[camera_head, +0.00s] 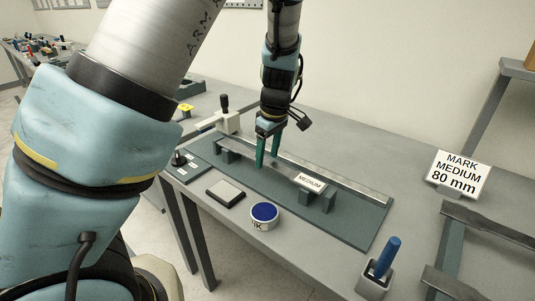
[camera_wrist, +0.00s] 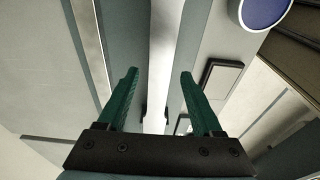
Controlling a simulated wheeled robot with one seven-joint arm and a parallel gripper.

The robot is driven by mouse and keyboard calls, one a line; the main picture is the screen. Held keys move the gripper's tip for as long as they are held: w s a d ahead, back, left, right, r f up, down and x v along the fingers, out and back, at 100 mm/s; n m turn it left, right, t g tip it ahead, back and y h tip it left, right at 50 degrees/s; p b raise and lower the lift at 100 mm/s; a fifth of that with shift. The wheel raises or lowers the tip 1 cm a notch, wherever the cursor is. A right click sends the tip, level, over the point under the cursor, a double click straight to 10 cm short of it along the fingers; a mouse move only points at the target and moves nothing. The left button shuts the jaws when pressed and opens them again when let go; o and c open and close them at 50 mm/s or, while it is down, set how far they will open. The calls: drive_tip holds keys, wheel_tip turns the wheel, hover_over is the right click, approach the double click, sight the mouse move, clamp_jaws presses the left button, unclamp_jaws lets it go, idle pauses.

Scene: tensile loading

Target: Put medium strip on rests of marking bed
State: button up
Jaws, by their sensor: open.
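The marking bed (camera_head: 345,228) is a dark grey-green plate with a left rest (camera_head: 226,154), a right rest (camera_head: 327,202) and a long pale rail (camera_head: 350,187) behind them. The medium strip, with a white "MEDIUM" label (camera_head: 310,182) near its right end, appears to lie across both rests. In the wrist view the pale strip (camera_wrist: 160,60) runs between my fingers. My gripper (camera_head: 267,164) is open over the middle of the bed, one green finger on each side of the strip, with gaps visible in the wrist view. Exact contact at the rests is unclear.
A blue-topped round tin (camera_head: 264,213) and a dark flat pad (camera_head: 226,193) stand in front of the bed. A blue-handled tool (camera_head: 386,258) stands in a holder at front right. A sign (camera_head: 459,174) reads "MARK MEDIUM 80 mm". Larger grey strips (camera_head: 490,223) lie on a right-hand rack.

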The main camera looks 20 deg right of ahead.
sight(273, 164)
drive_tip(key=shift+r, duration=0.1)
wheel_tip(273, 164, up, 12)
drive_tip(key=s+b, duration=0.1)
drive_tip(key=s, duration=0.1)
drive_tip(key=s+a+f+m, duration=0.1)
drive_tip(key=a+f+m, duration=0.2)
drive_tip(key=a, duration=1.2)
drive_tip(key=s+a+f+m+h, duration=0.1)
drive_tip(key=a+f+m, duration=0.2)
drive_tip(key=a, duration=1.2)
drive_tip(key=shift+f+m, duration=0.25)
drive_tip(key=shift+m, duration=0.25)
drive_tip(key=shift+a, duration=0.1)
